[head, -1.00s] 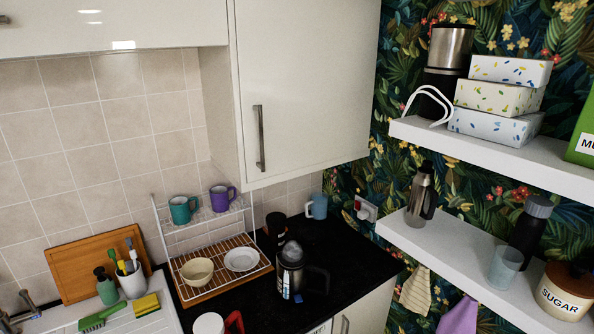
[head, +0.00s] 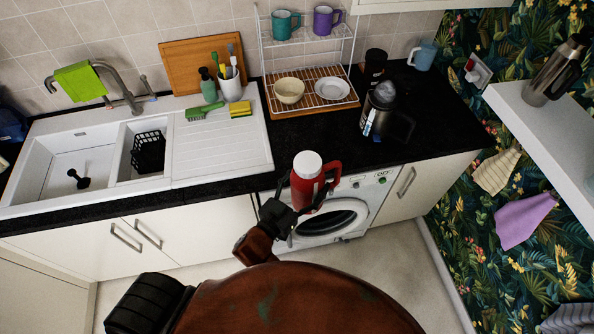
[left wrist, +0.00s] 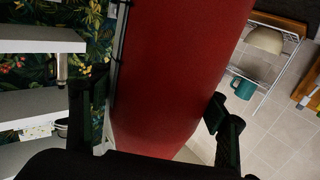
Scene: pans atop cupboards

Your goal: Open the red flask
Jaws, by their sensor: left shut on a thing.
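The red flask (head: 305,190) has a white lid (head: 307,164) on top and a red handle (head: 333,175) on its right side. It is roughly upright, in front of the counter edge and washing machine in the head view. My left gripper (head: 288,219) is shut on the flask's body, reaching it from the lower left. In the left wrist view the red body (left wrist: 172,70) fills the middle, with my two dark fingers (left wrist: 155,125) on either side; the lid is out of that picture. My right gripper is not in view.
The black counter (head: 330,135) holds a kettle (head: 388,112), a dish rack (head: 310,95) and a black canister (head: 375,64). The white sink (head: 70,150) is at the left, and a white shelf (head: 550,120) juts out at the right. Open floor (head: 410,225) lies below.

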